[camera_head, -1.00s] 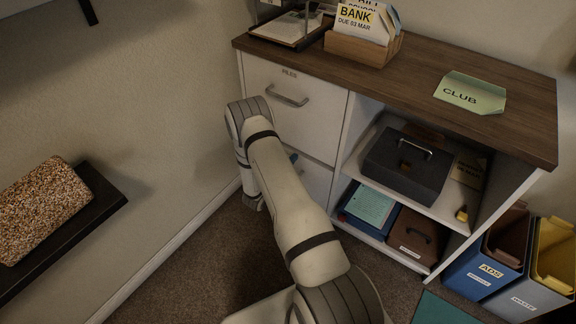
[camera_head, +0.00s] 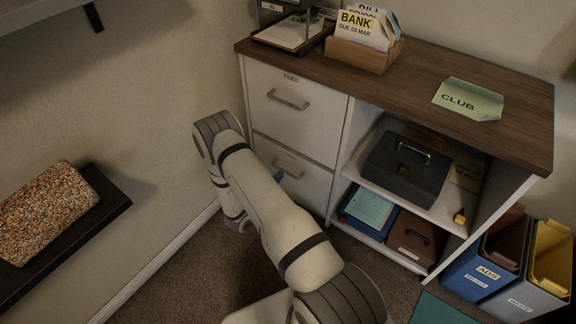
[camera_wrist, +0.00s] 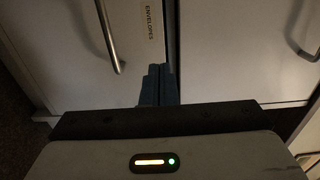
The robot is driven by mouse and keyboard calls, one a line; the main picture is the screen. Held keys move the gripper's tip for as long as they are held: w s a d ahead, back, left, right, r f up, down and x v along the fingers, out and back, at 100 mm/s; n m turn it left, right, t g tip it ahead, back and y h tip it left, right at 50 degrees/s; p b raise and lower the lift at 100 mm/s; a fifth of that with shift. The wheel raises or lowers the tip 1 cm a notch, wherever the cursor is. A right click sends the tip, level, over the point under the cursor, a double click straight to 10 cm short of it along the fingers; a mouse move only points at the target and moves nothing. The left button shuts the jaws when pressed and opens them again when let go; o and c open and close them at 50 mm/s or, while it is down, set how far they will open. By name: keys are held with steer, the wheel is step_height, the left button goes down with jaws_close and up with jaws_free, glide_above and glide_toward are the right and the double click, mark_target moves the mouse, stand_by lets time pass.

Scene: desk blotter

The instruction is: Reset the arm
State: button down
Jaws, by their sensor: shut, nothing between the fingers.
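My gripper (camera_wrist: 158,85) shows in the wrist view as two blue fingers closed together, with nothing between them. They point at the white cabinet front, beside the drawer labelled ENVELOPES (camera_wrist: 85,35) and its metal handle (camera_wrist: 110,38), not around the handle. In the head view a small blue part of my gripper (camera_head: 278,176) shows past my arm, in front of the lower drawer (camera_head: 310,182). The upper drawer (camera_head: 285,115), labelled FILES, is shut, and the lower one looks shut too. My arm hides part of the cabinet's lower left.
The desk top (camera_head: 430,75) holds a wooden letter box (camera_head: 355,55) and a green CLUB note (camera_head: 468,99). A dark cash box (camera_head: 405,170) sits on the open shelf. Bins (camera_head: 490,275) stand at right. A wall shelf (camera_head: 110,195) with a speckled block (camera_head: 40,210) is at left.

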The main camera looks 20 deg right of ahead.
steer(key=shift+p+v, duration=0.4)
steer(key=shift+v, duration=1.95)
steer(key=s+d+r+m+g+y+p, duration=0.1)
steer(key=s+r+m+g+p, duration=0.25)
steer(key=r+m, duration=0.6)
steer(key=s+d+r+m+g+y+p, duration=0.1)
steer(key=s+d+r+m+g+p, duration=0.25)
steer(key=r, duration=1.15)
steer(key=s+a+r+m+g+y+p, duration=0.1)
steer(key=s+r+m+g+y+p, duration=0.1)
steer(key=r+m+g+p, duration=0.8)
steer(key=s+a+r+m+t+y+p, duration=0.3)
steer(key=s+r+m+y, duration=0.1)
steer(key=r, duration=0.6)
steer(key=s+a+r+m+t+y+p, duration=0.4)
steer(key=s+r+m, duration=0.2)
steer(key=r, duration=0.5)
steer(key=s+a+r+m+t+y+p, duration=0.3)
steer(key=r+m, duration=0.5)
steer(key=r, duration=0.3)
steer(key=s+a, duration=0.1)
steer(key=s, duration=0.1)
steer(key=shift+s+m+t+y+p, duration=0.25)
steer(key=shift+m+t+y+p, duration=0.15)
